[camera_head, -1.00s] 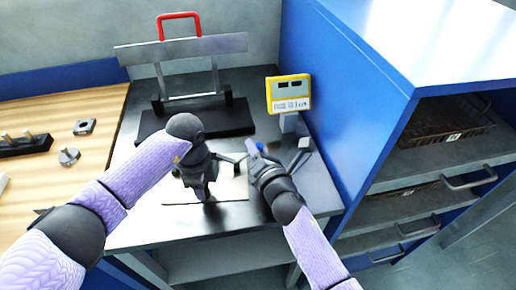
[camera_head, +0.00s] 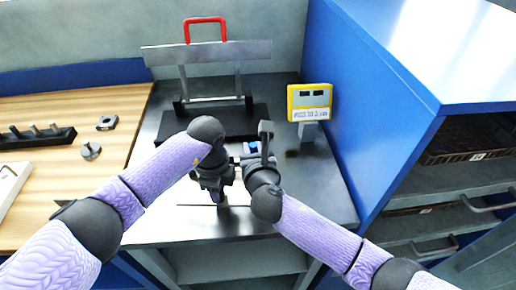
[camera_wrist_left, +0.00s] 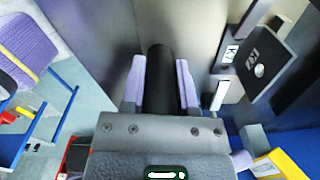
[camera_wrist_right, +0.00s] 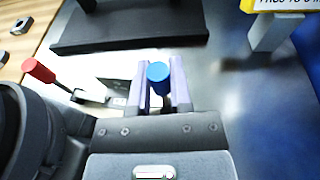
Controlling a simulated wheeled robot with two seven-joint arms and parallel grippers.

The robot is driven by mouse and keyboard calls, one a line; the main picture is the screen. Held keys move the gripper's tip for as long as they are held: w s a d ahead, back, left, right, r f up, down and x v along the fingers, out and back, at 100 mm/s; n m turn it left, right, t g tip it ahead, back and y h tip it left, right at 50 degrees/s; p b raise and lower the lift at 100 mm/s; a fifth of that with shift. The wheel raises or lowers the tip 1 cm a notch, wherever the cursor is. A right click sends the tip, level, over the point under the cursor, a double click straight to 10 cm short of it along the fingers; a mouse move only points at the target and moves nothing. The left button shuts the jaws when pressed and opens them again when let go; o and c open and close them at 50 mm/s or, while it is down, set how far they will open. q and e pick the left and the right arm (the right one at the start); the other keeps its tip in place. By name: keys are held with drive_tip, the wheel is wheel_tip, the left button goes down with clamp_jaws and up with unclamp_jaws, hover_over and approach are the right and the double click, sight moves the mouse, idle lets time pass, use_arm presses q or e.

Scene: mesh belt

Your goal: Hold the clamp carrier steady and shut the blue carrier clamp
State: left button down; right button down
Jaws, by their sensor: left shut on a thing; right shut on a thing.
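In the left wrist view, my left gripper (camera_wrist_left: 160,78) is shut on a dark upright cylinder (camera_wrist_left: 160,95), seemingly the grip of the clamp carrier. In the right wrist view, my right gripper (camera_wrist_right: 162,82) is shut on the blue knob (camera_wrist_right: 158,72) of the carrier clamp. A pale metal part (camera_wrist_right: 105,72) of the carrier and a red-tipped lever (camera_wrist_right: 38,70) lie left of it. In the head view, a bit of blue (camera_head: 253,147) shows just beyond my right gripper. My two grippers are close together, and my arms hide most of the carrier.
A dark base holds a metal frame (camera_head: 205,55) with a red handle (camera_head: 205,20) behind the grippers. A yellow-framed display (camera_head: 309,101) stands right of it, beside a blue cabinet (camera_head: 360,110). Loose parts (camera_head: 107,122) lie on the wooden bench (camera_head: 60,180) at left.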

drive_tip(key=shift+a+n+h, duration=0.15)
drive_tip(key=shift+n+h, duration=0.15)
idle(0.4)
drive_tip(key=c, duration=0.5)
unclamp_jaws()
drive_tip(key=shift+c, duration=0.2)
drive_tip(key=shift+s, duration=0.1)
drive_tip(key=v, duration=1.1)
drive_tip(key=shift+s, duration=0.35)
drive_tip(key=shift+r, duration=0.15)
